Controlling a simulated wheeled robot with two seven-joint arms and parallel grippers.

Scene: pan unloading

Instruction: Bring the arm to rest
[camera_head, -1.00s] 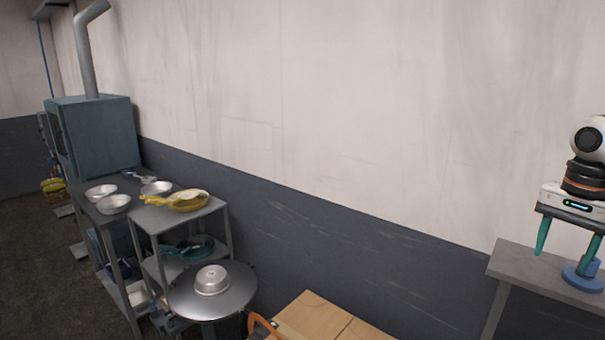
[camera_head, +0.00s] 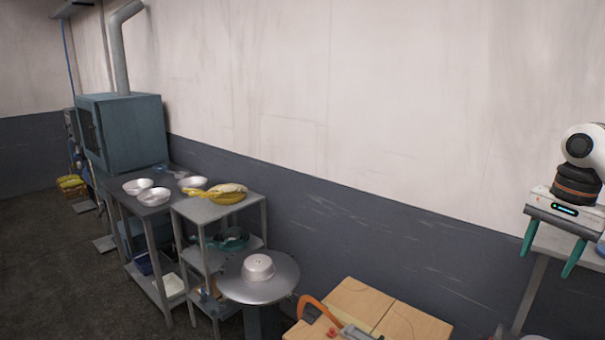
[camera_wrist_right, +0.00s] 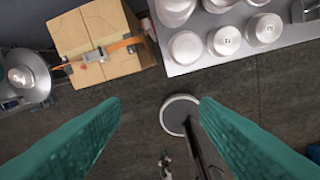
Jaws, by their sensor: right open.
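My right gripper (camera_head: 549,246) is at the right of the head view, with its two green fingers spread and pointing down. Nothing is between them. In the right wrist view its fingers (camera_wrist_right: 160,110) show wide apart and empty above the dark floor. A silver pan (camera_head: 258,266) sits upside down on a round metal table (camera_head: 281,287) at the lower middle of the head view. The same round table shows at the left edge of the wrist view. My left gripper is not in view.
A cardboard box (camera_head: 415,325) stands right of the round table. A grey table (camera_wrist_right: 170,68) holds several metal pans in the wrist view.

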